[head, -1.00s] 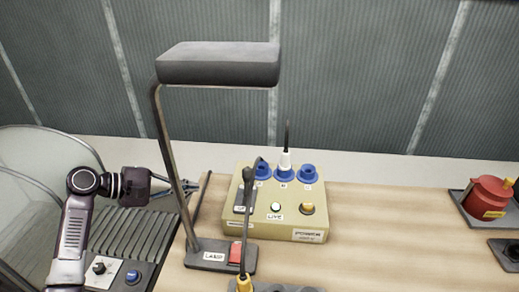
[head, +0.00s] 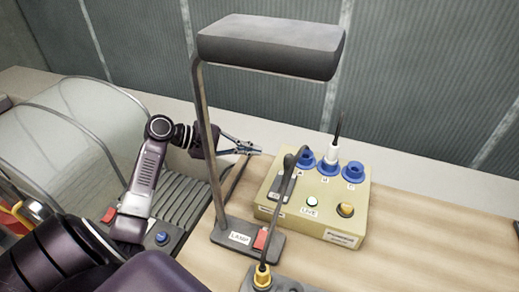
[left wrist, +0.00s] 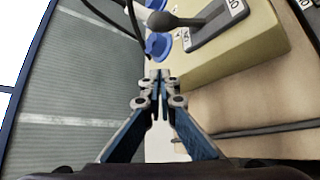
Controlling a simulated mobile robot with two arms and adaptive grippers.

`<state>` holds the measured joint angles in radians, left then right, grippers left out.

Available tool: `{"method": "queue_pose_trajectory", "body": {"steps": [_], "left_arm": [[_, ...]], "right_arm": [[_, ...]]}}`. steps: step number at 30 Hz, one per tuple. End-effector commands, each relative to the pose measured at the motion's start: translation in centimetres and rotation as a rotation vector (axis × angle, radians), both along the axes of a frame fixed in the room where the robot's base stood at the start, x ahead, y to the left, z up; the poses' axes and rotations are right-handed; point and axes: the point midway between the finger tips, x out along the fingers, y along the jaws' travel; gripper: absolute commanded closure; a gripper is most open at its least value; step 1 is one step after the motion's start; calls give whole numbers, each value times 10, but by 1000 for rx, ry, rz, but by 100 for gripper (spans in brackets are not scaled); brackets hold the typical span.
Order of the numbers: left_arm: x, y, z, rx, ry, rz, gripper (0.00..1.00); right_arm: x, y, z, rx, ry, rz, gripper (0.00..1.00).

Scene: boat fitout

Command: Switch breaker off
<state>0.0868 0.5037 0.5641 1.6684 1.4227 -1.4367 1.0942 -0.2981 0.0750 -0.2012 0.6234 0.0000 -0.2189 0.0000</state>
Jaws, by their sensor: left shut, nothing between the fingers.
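The breaker is a black lever with a round knob on a dark plate (head: 283,186), on the left side of a beige power box (head: 325,222). In the left wrist view the knob (left wrist: 160,20) leans toward the blue sockets, and the plate (left wrist: 222,28) has white labels, one reading ON. In the head view a cable partly covers the lever. My left gripper (head: 257,149) is shut and empty just off the box's far left corner. In the left wrist view its fingertips (left wrist: 160,76) are beside the box, apart from the lever. My right gripper is not in view.
A desk lamp (head: 267,45) stands in front, its post crossing before my left arm; its base has a red switch (head: 262,239). Blue sockets (head: 352,172) line the box's back, one holding a white plug (head: 331,154). A yellow plug (head: 262,277) is at the front. Table right of the box is clear.

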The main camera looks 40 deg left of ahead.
Motion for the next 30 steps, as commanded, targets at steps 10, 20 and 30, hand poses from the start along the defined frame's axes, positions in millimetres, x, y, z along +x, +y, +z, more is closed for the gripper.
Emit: {"method": "queue_pose_trajectory", "body": {"steps": [10, 20, 30], "left_arm": [[52, -45, -27, -6, -1, 0, 100], [35, -68, -11, 1, -1, 0, 100], [32, -70, -10, 1, 0, 1, 100]], "right_arm": [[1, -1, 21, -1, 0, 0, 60], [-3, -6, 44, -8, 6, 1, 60], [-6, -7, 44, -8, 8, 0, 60]]}}
